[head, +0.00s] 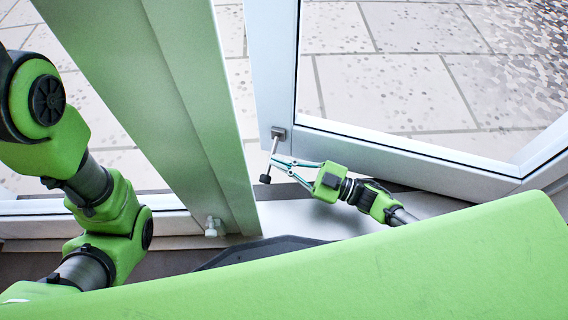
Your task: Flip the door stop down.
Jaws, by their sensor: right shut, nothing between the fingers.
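The door stop (272,156) is a thin metal rod on a small grey bracket near the lower left corner of the glazed door (276,95). The rod points downward in the picture, leaning slightly left, and ends in a black tip. My right gripper (274,160) comes in from the right, with its thin teal fingers closed together and nothing held. Its fingertips are right at the rod, between bracket and black tip; I cannot tell whether they touch it. My left arm shows at the left edge, but its gripper is out of view.
A pale green post (185,110) stands left of the door, with a gap between them. A small whitish fitting (211,227) sits near its foot. Paving slabs (385,92) show through the glass. My green body covers the bottom of the view.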

